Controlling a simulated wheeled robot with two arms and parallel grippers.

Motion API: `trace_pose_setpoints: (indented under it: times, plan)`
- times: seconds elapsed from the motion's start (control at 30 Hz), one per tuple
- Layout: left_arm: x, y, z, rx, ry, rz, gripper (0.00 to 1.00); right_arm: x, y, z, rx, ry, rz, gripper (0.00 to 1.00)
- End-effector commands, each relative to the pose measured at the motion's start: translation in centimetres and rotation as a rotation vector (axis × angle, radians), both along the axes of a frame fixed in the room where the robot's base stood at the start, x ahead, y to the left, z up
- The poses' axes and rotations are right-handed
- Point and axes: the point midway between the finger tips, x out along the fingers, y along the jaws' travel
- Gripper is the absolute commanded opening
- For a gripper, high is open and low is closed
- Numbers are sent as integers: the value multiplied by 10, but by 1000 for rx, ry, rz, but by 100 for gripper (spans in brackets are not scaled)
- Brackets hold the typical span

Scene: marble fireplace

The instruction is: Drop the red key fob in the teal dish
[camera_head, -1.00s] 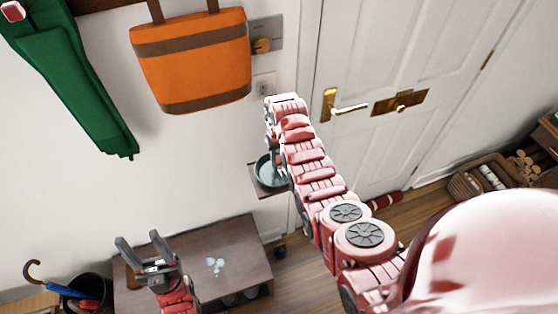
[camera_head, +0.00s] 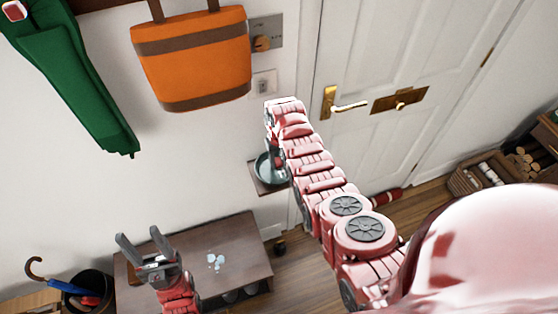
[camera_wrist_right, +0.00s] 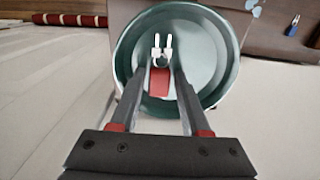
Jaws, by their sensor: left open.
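The red key fob (camera_wrist_right: 159,82), with a ring and two pale keys, is between the fingertips of my right gripper (camera_wrist_right: 160,72) in the right wrist view. The fingers appear shut on it. The round teal dish (camera_wrist_right: 211,50) lies behind and below the fob in that view, and the keys show against its inside. In the head view, the dish (camera_head: 264,172) is partly hidden by my right arm, and the right gripper points down over it. My left gripper (camera_head: 146,243) is open and empty above the low brown table.
The dish sits on a small wall shelf (camera_head: 266,189) beside the white door (camera_head: 395,60). An orange bag (camera_head: 192,65) hangs above and left of it. The dark table (camera_head: 235,245) stands below. A bin with umbrellas (camera_head: 90,290) is at lower left.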

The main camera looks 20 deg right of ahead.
Motion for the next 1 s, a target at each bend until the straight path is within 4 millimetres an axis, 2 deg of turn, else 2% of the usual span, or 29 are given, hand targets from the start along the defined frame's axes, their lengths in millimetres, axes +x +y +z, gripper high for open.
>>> trace_pose_setpoints:
  times: [0.17,0.27,0.33,0.47,0.57,0.7,0.83,0.87,1.0]
  plan:
    - [0,0,2,0,0,0,56,0,0,2,0,0,0,46]
    - [0,0,11,0,0,0,56,0,0,11,0,0,0,46]
    - [0,0,3,0,0,0,56,1,0,11,0,-2,0,46]
    - [0,0,-2,0,0,0,56,2,0,25,0,-4,0,46]
    - [0,0,-8,0,0,0,56,1,0,39,0,-4,0,46]
    - [0,0,-18,0,0,0,56,2,0,69,-1,-9,0,46]
    - [0,0,-8,0,0,0,56,1,0,105,-1,-4,0,46]
    - [0,0,3,0,0,0,56,0,0,113,-1,0,0,46]
    - [0,0,15,0,0,0,56,0,-1,124,-1,1,-1,46]
